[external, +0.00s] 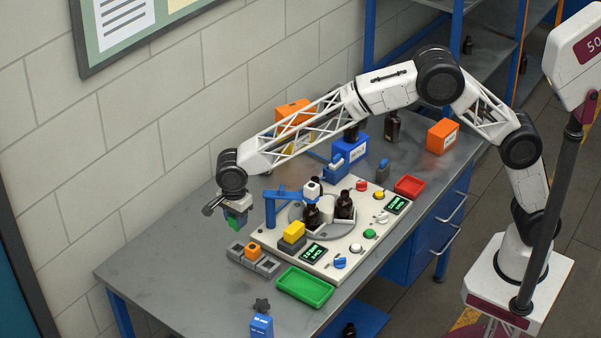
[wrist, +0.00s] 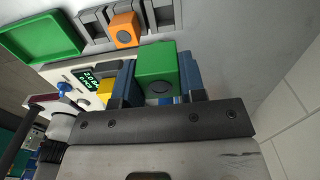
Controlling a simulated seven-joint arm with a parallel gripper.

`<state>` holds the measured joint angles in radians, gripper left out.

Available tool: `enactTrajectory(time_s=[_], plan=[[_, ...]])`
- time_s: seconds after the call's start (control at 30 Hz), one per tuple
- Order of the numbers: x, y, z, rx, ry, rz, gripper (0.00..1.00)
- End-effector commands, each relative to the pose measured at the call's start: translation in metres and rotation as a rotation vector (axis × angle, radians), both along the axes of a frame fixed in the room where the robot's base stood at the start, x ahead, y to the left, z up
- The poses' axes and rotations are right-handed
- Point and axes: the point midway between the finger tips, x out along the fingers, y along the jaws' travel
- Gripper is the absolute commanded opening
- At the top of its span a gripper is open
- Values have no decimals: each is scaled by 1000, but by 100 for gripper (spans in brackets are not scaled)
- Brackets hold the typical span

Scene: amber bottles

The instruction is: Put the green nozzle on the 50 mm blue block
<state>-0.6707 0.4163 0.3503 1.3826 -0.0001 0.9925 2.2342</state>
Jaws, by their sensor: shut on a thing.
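The green nozzle (wrist: 156,66) is a block-like piece with a round recess in its near face. My gripper (wrist: 158,82) is shut on it, one blue finger on each side. In the external view my gripper (external: 236,216) holds the green nozzle (external: 235,223) above the far left of the bench, apart from the grey holder. A blue block with white print (external: 261,326) stands at the front edge of the bench. Another blue box with a white label (external: 354,149) stands at the back. I cannot read a 50 mm mark on either.
The grey holder (external: 268,266) carries an orange piece (external: 253,251). A green tray (external: 305,287), a yellow block (external: 294,231) and a panel with bottles and a blue arm (external: 283,194) stand to the right. The bench's left end (external: 165,255) is clear.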

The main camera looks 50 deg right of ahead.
Motion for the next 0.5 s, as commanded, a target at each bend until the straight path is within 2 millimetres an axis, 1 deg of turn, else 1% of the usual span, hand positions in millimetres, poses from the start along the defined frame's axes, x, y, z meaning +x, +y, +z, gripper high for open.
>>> enactTrajectory(time_s=[0.17,0.27,0.37,0.5], plan=[[-23,13,5,0,0,26,15],[-45,24,10,0,-1,49,15],[-71,36,14,0,0,78,15],[-114,53,21,0,-1,123,15]])
